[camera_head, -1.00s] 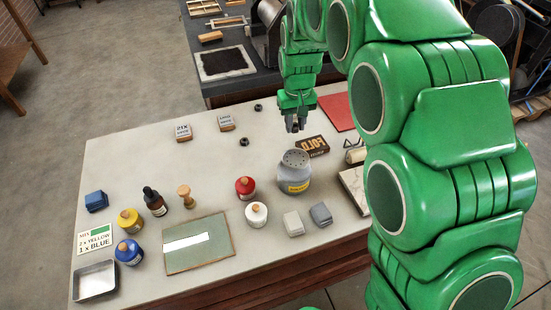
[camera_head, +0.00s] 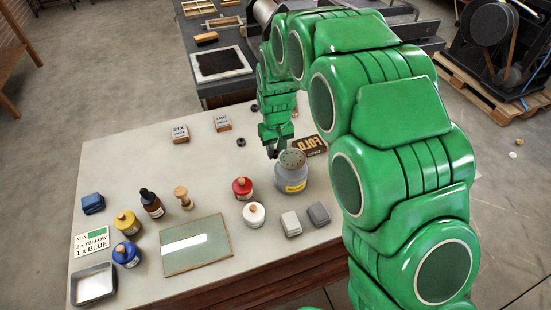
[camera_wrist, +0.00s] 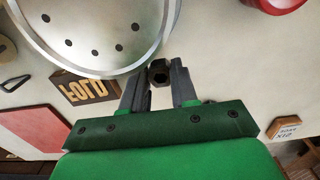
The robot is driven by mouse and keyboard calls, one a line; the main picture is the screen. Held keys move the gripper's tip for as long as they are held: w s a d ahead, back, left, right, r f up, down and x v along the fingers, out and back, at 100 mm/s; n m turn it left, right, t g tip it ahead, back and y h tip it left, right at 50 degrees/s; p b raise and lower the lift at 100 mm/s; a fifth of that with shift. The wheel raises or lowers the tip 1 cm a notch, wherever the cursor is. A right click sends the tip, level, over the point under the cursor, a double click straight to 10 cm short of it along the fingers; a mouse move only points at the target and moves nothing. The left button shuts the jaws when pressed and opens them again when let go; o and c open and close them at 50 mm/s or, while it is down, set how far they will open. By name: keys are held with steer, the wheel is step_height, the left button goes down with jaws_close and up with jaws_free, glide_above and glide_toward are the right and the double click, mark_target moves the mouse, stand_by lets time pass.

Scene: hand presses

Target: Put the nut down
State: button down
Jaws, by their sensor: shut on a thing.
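My gripper (camera_head: 272,152) is just behind and left of the grey shaker can (camera_head: 292,175), above the pale tabletop. In the wrist view, my gripper (camera_wrist: 159,80) is shut on a dark hexagonal nut (camera_wrist: 159,72), held between the fingertips beside the can's perforated lid (camera_wrist: 95,35). I cannot tell how high the nut is above the table. Two other dark nuts lie on the table further back: one (camera_head: 241,142) left of the gripper and one (camera_head: 255,107) near the back edge.
The FOLD block (camera_head: 308,146) lies right of the gripper. Two labelled blocks (camera_head: 180,134) (camera_head: 222,123) stand back left. The red jar (camera_head: 242,187) and white jar (camera_head: 254,214) stand in front. The table's middle left (camera_head: 130,175) is mostly clear.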

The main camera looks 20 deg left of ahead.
mark_target(276, 152)
steer(key=shift+f, duration=2.3)
steer(key=shift+f, duration=0.1)
steer(key=c, duration=0.9)
jaws_free()
steer(key=shift+o, duration=0.2)
step_height(276, 152, up, 12)
steer(key=shift+w+f, duration=0.1)
steer(key=shift+r, duration=0.25)
